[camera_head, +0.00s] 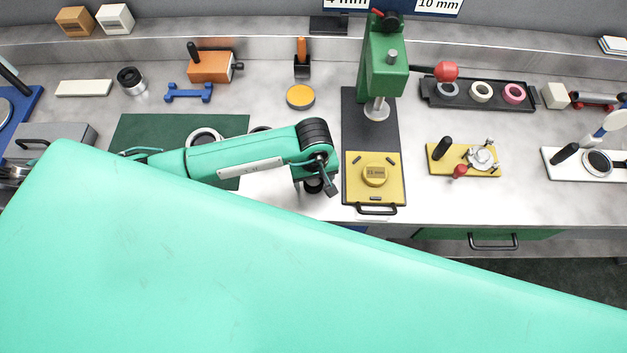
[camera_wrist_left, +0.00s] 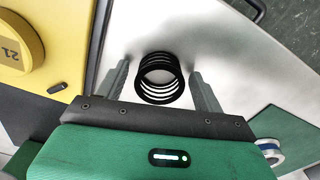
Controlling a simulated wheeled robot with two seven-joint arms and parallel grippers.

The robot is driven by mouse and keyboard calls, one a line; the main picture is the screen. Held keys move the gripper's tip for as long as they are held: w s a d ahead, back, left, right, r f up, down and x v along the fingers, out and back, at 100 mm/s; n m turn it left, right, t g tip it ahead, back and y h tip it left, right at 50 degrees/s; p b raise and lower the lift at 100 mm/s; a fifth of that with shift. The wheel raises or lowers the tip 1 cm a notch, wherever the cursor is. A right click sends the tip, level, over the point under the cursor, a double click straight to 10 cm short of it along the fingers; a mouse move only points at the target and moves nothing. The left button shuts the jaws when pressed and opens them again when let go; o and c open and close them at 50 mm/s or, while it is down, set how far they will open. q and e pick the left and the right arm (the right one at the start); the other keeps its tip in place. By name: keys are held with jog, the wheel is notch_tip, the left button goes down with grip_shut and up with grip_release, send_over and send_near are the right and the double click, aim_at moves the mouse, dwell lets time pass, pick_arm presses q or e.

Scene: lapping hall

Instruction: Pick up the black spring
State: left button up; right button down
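The black spring (camera_wrist_left: 160,78) stands on the pale metal bench top in the left wrist view, its coils seen from above at a slant. In the head view, part of the spring (camera_head: 313,186) shows below the left wrist. My left gripper (camera_wrist_left: 158,74) is open, with one grey finger on each side of the spring and a gap visible on both sides. In the head view my left gripper (camera_head: 322,178) is small and partly hidden by its own wrist. My right gripper is not in view.
A green press (camera_head: 382,70) with a yellow plate (camera_head: 391,190) stands just right of the gripper. A dark green mat (camera_head: 135,130) with a white-rimmed ring (camera_head: 205,134) lies left. My own teal arm covers the front of the head view. An orange disc (camera_head: 300,96) lies behind.

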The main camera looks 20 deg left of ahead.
pick_arm(q)
jog(key=c, duration=0.8)
jog(key=shift+c, duration=0.2)
